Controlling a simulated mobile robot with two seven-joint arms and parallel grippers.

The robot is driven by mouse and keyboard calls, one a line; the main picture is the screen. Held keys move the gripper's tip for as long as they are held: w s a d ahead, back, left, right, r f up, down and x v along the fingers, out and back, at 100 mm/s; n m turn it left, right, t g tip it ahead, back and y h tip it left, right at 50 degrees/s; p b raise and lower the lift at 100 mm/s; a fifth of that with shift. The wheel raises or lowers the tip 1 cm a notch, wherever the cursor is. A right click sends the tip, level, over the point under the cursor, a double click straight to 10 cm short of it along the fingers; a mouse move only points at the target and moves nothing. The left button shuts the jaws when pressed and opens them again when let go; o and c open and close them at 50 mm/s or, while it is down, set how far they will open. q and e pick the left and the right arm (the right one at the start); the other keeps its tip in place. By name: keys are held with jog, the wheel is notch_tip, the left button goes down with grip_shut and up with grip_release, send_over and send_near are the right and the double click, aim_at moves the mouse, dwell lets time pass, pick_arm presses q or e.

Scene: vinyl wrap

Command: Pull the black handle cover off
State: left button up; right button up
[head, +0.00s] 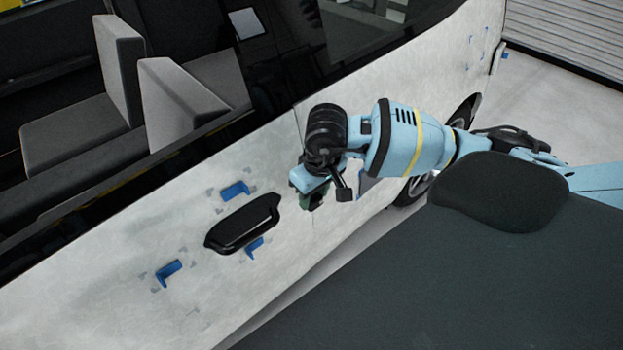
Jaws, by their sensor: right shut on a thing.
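The black handle cover (243,222) is an elongated dark piece on the pale side panel of the vehicle, left of centre. It lies tilted, its right end higher than its left. My right gripper (318,195) is in front of the panel, just right of the cover, with a visible gap between them in the picture. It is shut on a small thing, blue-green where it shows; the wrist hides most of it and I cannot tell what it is. My left gripper is not in view.
Blue clips sit on the panel around the cover: one above (235,190), one below (255,246) and one to the lower left (168,272). Vehicle windows (300,60) run above. A wheel (463,112) shows behind my right arm. Pale floor lies at upper right.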

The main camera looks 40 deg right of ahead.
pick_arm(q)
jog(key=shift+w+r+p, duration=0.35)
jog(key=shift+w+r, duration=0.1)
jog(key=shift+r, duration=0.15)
pick_arm(e)
jog(key=shift+s+d+r, duration=0.1)
jog(key=shift+s+r, duration=0.05)
jog(key=shift+s, duration=0.55)
jog(key=shift+s+r, duration=0.15)
jog(key=shift+s, duration=0.55)
pick_arm(q)
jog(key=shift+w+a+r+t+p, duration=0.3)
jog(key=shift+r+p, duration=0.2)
jog(key=shift+p, duration=0.1)
pick_arm(e)
jog(key=s+a+r, duration=0.4)
jog(key=a+r, duration=0.4)
jog(key=a, duration=0.1)
jog(key=shift+m, duration=0.4)
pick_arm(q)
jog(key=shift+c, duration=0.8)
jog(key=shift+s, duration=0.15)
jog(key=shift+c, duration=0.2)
pick_arm(e)
jog(key=shift+w, duration=0.1)
